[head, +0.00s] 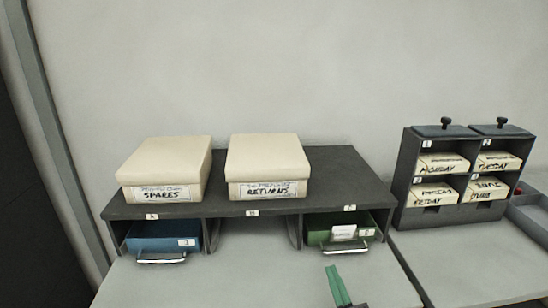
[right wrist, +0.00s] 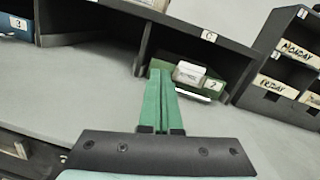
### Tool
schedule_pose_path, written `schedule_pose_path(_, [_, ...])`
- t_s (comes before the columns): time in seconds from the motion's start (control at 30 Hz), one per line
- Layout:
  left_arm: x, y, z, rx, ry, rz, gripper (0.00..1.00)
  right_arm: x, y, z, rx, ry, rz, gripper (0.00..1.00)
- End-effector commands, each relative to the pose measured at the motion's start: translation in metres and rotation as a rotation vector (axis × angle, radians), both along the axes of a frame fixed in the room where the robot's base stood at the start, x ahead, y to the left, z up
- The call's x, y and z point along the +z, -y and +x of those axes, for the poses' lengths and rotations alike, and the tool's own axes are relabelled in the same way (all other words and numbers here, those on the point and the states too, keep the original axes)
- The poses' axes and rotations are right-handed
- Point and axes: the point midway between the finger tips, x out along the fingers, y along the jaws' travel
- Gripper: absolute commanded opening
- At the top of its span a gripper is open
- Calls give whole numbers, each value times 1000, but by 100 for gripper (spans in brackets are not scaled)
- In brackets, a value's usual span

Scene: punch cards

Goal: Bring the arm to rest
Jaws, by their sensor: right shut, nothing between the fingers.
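My right gripper (head: 338,286) is at the bottom of the head view, its green fingers shut together and empty. It also shows in the right wrist view (right wrist: 163,98), where the fingers point toward a green drawer (right wrist: 203,69). In the head view this green drawer (head: 317,236) is in the right bay of the dark shelf unit, with a white card in it and a metal handle at its front. The fingers appear in front of the drawer, with a gap of table between in the head view. My left gripper is not in view.
The dark shelf unit (head: 345,170) carries a SPARES box (head: 165,165) and a RETURNS box (head: 266,160). A blue drawer (head: 160,236) is in its left bay; the middle bay looks empty. A rack (head: 405,165) of labelled day boxes stands right. The grey table (head: 240,285) is clear in front.

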Motion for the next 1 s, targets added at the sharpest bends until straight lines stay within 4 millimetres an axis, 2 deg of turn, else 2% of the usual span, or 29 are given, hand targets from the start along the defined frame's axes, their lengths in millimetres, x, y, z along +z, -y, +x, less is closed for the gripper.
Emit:
schedule_pose_path(0.1, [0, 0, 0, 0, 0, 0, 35, 22, -31, -27, 139, 137, -339, 0])
schedule_pose_path(0.2, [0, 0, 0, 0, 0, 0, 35, 25, -61, -58, 277, 251, -689, 0])
schedule_pose_path(0.3, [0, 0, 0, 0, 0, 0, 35, 11, -85, -90, 424, 339, -1039, 0])
schedule_pose_path(0.43, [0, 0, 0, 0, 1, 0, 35, -26, -95, -133, 637, 408, -1480, 0])
schedule_pose_path(0.57, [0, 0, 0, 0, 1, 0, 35, -70, -77, -174, 880, 415, -1875, 0])
schedule_pose_path(0.7, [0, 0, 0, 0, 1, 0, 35, -100, -42, -207, 1113, 371, -2159, 0])
schedule_pose_path(0.8, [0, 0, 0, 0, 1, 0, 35, -113, -16, -226, 1255, 322, -2291, 0])
schedule_pose_path(1.0, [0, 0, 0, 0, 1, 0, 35, -124, 32, -260, 1513, 203, -2457, 0])
